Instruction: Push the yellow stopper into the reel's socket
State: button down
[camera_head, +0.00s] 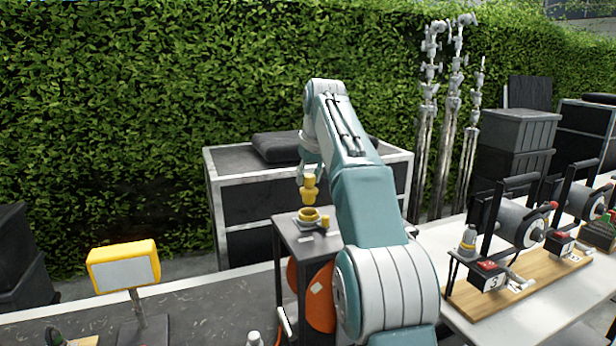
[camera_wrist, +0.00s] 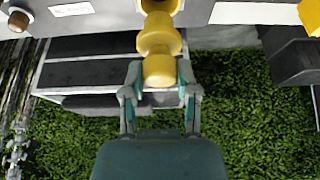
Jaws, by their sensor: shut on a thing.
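The yellow stopper (camera_head: 309,190) is upright below my gripper (camera_head: 310,172), which is shut on its upper end. The wrist view shows the stopper (camera_wrist: 158,42) between the two grey fingers of my gripper (camera_wrist: 160,72). The yellow ring-shaped socket (camera_head: 308,215) sits on the dark top of the reel's stand (camera_head: 290,229). The stopper's lower end is just over the socket; I cannot tell whether they touch. The orange reel (camera_head: 319,298) hangs inside the stand, partly hidden by my arm.
A yellow-framed sign (camera_head: 124,268) stands on the left of the counter. Numbered small reels on a wooden board (camera_head: 520,284) stand at right. A dark case (camera_head: 240,185) is behind the stand.

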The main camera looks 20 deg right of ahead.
aim_at(310, 186)
jog(key=shift+s+a+f, duration=0.1)
jog(key=shift+a+f, duration=0.1)
jog(key=shift+f, duration=0.15)
jog(key=shift+d+f, duration=0.15)
jog(key=shift+f, duration=0.1)
dwell(0.9)
jog(key=shift+f, duration=1.7)
dwell(0.9)
jog(key=shift+c, duration=1.4)
grip_release()
jog(key=shift+o, duration=1.4)
